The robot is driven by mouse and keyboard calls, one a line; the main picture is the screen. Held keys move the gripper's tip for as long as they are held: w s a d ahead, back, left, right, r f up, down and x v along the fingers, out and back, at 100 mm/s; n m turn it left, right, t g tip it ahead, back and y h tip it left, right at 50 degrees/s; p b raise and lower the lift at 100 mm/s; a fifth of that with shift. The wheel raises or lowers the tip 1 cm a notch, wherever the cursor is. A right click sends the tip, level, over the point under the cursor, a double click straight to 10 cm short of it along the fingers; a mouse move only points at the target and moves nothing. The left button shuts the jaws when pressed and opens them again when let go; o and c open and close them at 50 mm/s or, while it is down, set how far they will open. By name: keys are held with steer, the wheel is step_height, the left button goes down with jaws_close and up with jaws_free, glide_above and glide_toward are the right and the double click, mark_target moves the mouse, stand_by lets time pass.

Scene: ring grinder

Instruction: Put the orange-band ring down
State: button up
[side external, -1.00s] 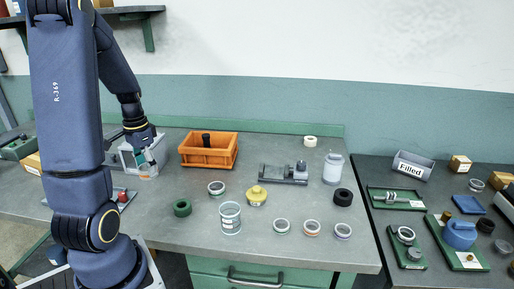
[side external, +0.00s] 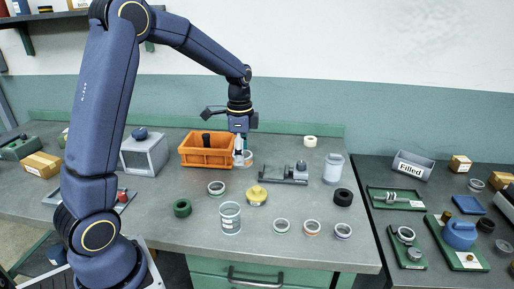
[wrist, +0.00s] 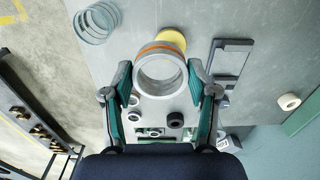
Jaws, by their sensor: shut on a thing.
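My gripper (side external: 242,154) is above the bench, just right of the orange crate. In the wrist view my gripper (wrist: 160,76) has its two green-padded fingers on either side of the orange-band ring (wrist: 138,72), a grey ring with an orange stripe, and is shut on it. In the side view the held ring (side external: 248,158) is small and partly hidden by the fingers. I cannot tell there how high it is above the bench. The grey grinder-like box (side external: 145,157) with a dark blue knob stands at the left of the bench, clear of my gripper.
The orange crate (side external: 196,158) stands close left of my gripper. A grey fixture (side external: 283,176) is to the right. A yellow pot (side external: 257,196), a glass jar (side external: 230,218) and several rings, including one (side external: 312,228) at the front, stand nearer. Bare bench lies between them.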

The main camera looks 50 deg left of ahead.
steer(key=w+d+f+m, duration=0.1)
steer(key=w+d+m, duration=0.1)
steer(key=d, duration=0.4)
steer(key=w+d+f+m, duration=0.1)
steer(key=w+d+m, duration=0.1)
steer(key=d, duration=0.5)
glide_above(312, 203)
steer(key=f, duration=0.8)
steer(key=shift+s+f, duration=0.35)
steer(key=shift+f, duration=0.05)
steer(key=shift+w+f, duration=0.35)
steer(key=shift+f, duration=0.05)
steer(key=shift+w+f, duration=0.1)
steer(key=shift+f, duration=1.55)
steer(key=shift+f, duration=0.1)
steer(key=o, duration=1.3)
